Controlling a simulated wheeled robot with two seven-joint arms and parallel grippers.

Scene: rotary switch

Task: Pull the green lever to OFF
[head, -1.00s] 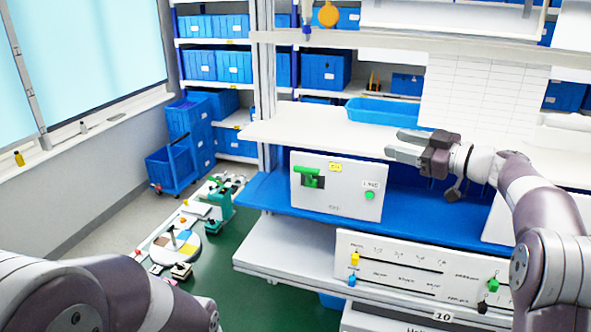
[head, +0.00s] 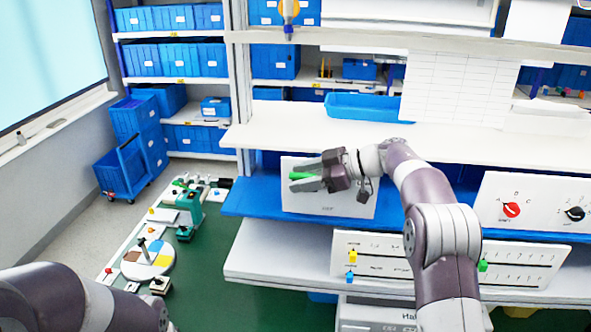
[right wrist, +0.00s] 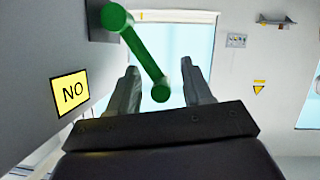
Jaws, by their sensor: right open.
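The green lever (head: 301,176) is on the white panel (head: 345,207), which stands on the blue shelf. In the right wrist view the lever (right wrist: 146,55) sticks out from the panel at the left, and its rounded end lies between my fingers. My right gripper (head: 297,175) is open around the lever; in the right wrist view the gripper (right wrist: 160,82) shows gaps on both sides of it. A yellow label reading "NO" (right wrist: 72,93) shows on the panel. My gripper and wrist hide part of the panel. My left gripper is out of the head view.
A panel with sliders (head: 385,258) is on the level below. A panel with red and black knobs (head: 540,205) stands to the right. A white shelf board (head: 290,135) runs above the lever panel, with a blue tray (head: 362,107) on it.

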